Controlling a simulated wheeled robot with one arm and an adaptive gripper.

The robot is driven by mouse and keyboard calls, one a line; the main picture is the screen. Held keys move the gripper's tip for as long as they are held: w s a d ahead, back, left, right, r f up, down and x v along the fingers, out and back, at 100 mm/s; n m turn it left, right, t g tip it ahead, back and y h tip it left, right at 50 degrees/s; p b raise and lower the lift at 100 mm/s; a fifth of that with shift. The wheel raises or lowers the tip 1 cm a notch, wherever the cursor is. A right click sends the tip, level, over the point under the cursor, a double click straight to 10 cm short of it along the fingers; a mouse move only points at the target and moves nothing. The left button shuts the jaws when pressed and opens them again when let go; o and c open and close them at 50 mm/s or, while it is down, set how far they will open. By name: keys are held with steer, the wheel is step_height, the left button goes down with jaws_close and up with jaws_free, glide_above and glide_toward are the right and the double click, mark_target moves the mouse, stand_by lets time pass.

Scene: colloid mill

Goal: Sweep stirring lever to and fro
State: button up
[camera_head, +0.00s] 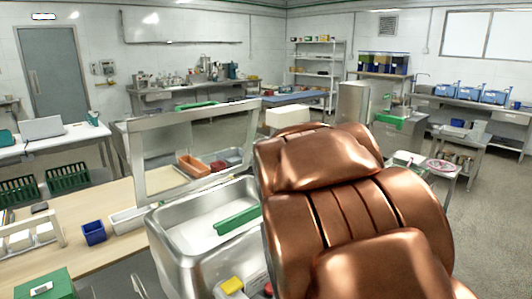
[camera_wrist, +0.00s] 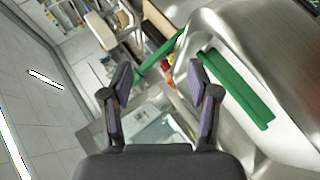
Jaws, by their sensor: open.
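A steel basin (camera_head: 205,226), open at the top, stands left of centre in the head view. A green bar (camera_head: 238,218) lies slanted across it, and I cannot tell if this is the stirring lever. In the wrist view a broad green bar (camera_wrist: 236,88) shows at the right on the steel housing (camera_wrist: 275,55). A thinner green bar (camera_wrist: 160,57) slants just beyond the fingertips. My gripper (camera_wrist: 158,72) is open with nothing between its fingers, and no contact with either bar is visible. In the head view my gripper is not visible.
A framed clear panel (camera_head: 190,150) stands upright behind the basin. A wooden table (camera_head: 95,212) to the left carries a blue bin (camera_head: 93,232). A yellow block (camera_head: 232,285) sits at the basin's front. Open floor (camera_head: 488,215) lies at the right.

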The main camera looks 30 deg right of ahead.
steer(key=w+d+r+n+t+b, duration=0.3)
steer(key=w+d+r+n+t, duration=0.5)
steer(key=w+d+r+n, duration=0.4)
steer(key=w+a+f+n+t+y+b, duration=0.1)
steer(key=w+a+f+n+y+b, duration=0.1)
steer(key=f+n+y, duration=0.6)
steer(key=w+a+f+n+y+b, duration=0.1)
steer(key=f+n+y+b, duration=0.3)
steer(key=n, duration=0.9)
steer(key=shift+y, duration=0.5)
steer(key=p+x, duration=0.2)
steer(key=x, duration=0.1)
steer(key=r+p+x, duration=0.1)
steer(key=p+x, duration=0.1)
steer(key=x, duration=0.1)
steer(key=shift+w+a+r, duration=0.15)
steer(key=shift+w, duration=0.2)
steer(key=shift+w+a, duration=0.1)
steer(key=shift+w, duration=0.45)
jaws_close()
